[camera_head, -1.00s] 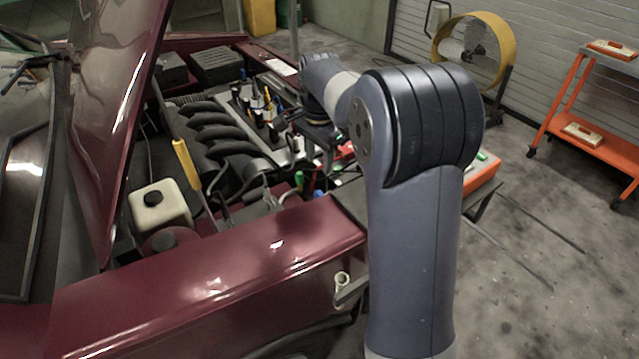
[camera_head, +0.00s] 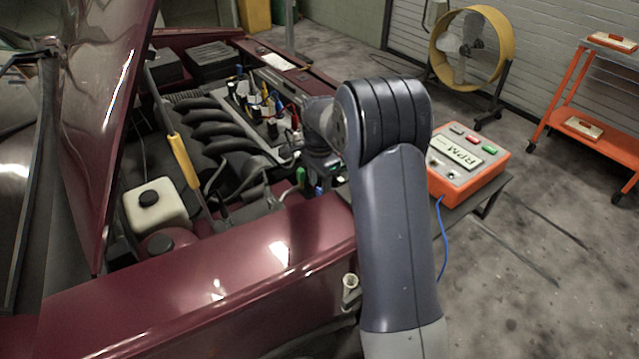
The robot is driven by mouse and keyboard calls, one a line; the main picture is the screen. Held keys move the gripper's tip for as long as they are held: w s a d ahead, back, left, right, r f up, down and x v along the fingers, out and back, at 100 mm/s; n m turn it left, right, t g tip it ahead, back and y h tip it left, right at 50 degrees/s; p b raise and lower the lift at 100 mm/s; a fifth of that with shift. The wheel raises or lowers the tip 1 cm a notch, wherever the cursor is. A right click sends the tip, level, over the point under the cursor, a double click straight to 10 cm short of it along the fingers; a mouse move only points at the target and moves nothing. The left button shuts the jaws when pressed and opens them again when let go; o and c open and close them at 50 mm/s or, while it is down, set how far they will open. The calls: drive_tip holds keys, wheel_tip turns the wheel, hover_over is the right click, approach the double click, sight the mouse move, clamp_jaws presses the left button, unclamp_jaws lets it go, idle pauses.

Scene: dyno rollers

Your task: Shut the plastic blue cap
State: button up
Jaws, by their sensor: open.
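A small blue item (camera_head: 319,190), perhaps the plastic blue cap, shows at the near right edge of the engine bay. It is tiny and partly covered, so I cannot tell whether it is open or shut. A green cap (camera_head: 300,176) stands just left of it. My gripper (camera_head: 324,168) is open and hangs just above and beside these, partly hidden by my own arm. Its fingertips are dark and hard to make out, and I cannot tell whether they touch anything.
The raised maroon hood and its yellow-gripped prop (camera_head: 184,160) stand at the left. A white reservoir (camera_head: 157,206) is in the bay. An orange RPM box (camera_head: 468,162) sits on a table at the right. A fan (camera_head: 470,50) and orange cart (camera_head: 585,125) stand behind.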

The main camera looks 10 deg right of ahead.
drive_tip(key=shift+f, duration=0.3)
drive_tip(key=shift+c, duration=0.5)
clamp_jaws()
